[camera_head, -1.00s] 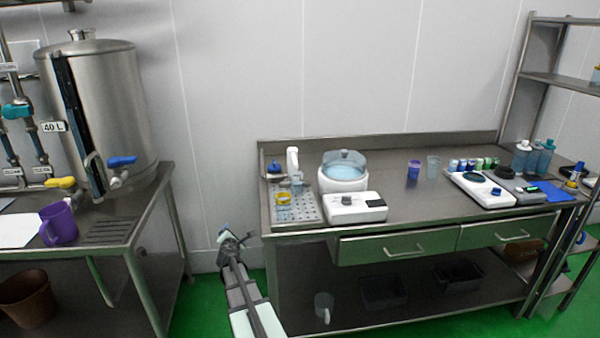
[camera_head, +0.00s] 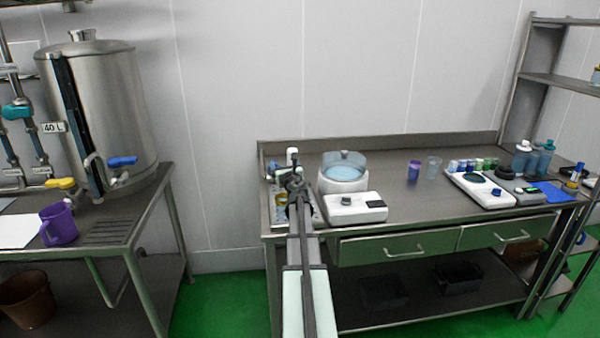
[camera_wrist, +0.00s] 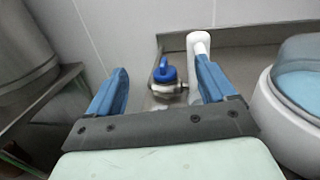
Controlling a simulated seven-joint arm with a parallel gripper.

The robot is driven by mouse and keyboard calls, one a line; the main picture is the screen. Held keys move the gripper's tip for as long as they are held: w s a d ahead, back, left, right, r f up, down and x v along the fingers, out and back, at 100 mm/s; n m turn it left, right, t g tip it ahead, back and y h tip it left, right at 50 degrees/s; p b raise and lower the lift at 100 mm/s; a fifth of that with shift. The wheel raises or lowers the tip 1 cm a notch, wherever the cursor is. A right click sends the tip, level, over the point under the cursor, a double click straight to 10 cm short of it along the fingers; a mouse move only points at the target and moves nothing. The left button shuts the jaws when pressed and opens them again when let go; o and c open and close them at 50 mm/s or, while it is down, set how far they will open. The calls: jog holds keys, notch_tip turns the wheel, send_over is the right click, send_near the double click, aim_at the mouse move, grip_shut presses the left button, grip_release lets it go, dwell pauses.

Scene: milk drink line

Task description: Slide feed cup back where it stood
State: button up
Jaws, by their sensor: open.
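No cup is marked as the feed cup, so I cannot tell which one it is. A small purple cup (camera_head: 413,171) and a clear cup (camera_head: 433,167) stand upright side by side at the back middle of the right bench. A yellow-rimmed item (camera_head: 281,198) on the perforated tray (camera_head: 316,213) is partly hidden by my arm. My gripper (camera_head: 293,182) is over the left end of the bench, well left of both cups. In the wrist view my gripper (camera_wrist: 161,68) is open, with nothing seen held. A blue-handled tap (camera_wrist: 165,73) shows between its fingers.
A white post (camera_wrist: 198,45) stands beside the right finger. The blue-lidded white bowl (camera_head: 343,180) and a white scale-like box (camera_head: 354,208) are right of my gripper. A purple jug (camera_head: 59,224) and steel tank (camera_head: 100,115) are at left.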

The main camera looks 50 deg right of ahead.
jog(key=s+d+f, duration=0.1)
jog(key=s+d, duration=0.1)
jog(key=s, duration=0.3)
jog(key=shift+s+d+f+g+h, duration=0.3)
jog(key=shift+s+d+f+g, duration=0.05)
jog(key=shift+s+f+g, duration=0.05)
jog(key=shift+f, duration=0.1)
jog(key=f, duration=0.8)
jog(key=shift+w+d, duration=0.1)
jog(key=shift+w, duration=0.1)
jog(key=x, duration=0.5)
jog(key=shift+w+d+r, duration=0.1)
jog(key=shift+x, duration=0.95)
jog(key=shift+c, duration=0.2)
jog(key=c, duration=1.1)
jog(key=shift+c, duration=0.2)
